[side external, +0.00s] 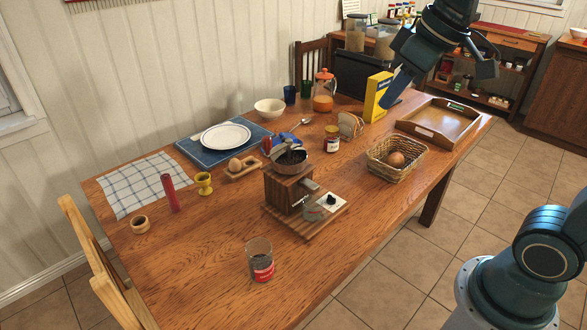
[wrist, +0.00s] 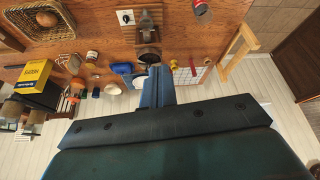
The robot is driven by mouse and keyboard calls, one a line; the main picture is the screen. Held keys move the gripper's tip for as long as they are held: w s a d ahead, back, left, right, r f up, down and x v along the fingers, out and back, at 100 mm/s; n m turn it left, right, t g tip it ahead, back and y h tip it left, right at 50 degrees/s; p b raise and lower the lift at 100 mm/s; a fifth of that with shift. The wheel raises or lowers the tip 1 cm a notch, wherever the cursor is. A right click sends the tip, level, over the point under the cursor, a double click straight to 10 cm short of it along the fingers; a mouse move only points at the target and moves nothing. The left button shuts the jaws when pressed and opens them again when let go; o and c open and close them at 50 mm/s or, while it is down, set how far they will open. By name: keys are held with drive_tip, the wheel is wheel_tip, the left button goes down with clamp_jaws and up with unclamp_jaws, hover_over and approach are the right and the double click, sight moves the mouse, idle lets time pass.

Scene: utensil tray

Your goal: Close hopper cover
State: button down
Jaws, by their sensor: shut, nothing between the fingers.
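A wooden coffee grinder (side external: 288,190) stands on a wooden board near the middle of the table. Its round metal hopper (side external: 291,160) is open on top and dark inside. A small grey piece (side external: 282,149) at its back left edge looks like the raised cover, but it is too small to be sure. The grinder (wrist: 149,19) also shows at the top of the wrist view. My gripper (side external: 393,101) is high above the table's far right part, shut and empty, well apart from the grinder. Its fingers (wrist: 159,86) show in the wrist view.
A wicker basket (side external: 397,161), a wooden tray (side external: 440,121) and a jar (side external: 332,139) are right of the grinder. A glass with a red label (side external: 260,260) stands in front.

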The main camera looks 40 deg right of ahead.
drive_tip(key=w+d+f+n+g+y, duration=0.1)
drive_tip(key=w+f+n, duration=0.15)
drive_tip(key=w, duration=0.95)
drive_tip(key=w+f+n+g, duration=0.1)
drive_tip(key=w+f+n, duration=0.15)
drive_tip(key=w, duration=1.05)
drive_tip(key=w+d+f+n+y, duration=0.1)
drive_tip(key=w+f+n, duration=0.1)
drive_tip(key=w+f, duration=0.5)
drive_tip(key=shift+d, duration=0.2)
drive_tip(key=shift+f, duration=0.15)
drive_tip(key=shift+s+d+f, duration=0.15)
drive_tip(key=shift+f, duration=2.15)
drive_tip(key=shift+s+d+f, duration=0.1)
drive_tip(key=shift+s+f, duration=0.05)
drive_tip(key=shift+f, duration=2.1)
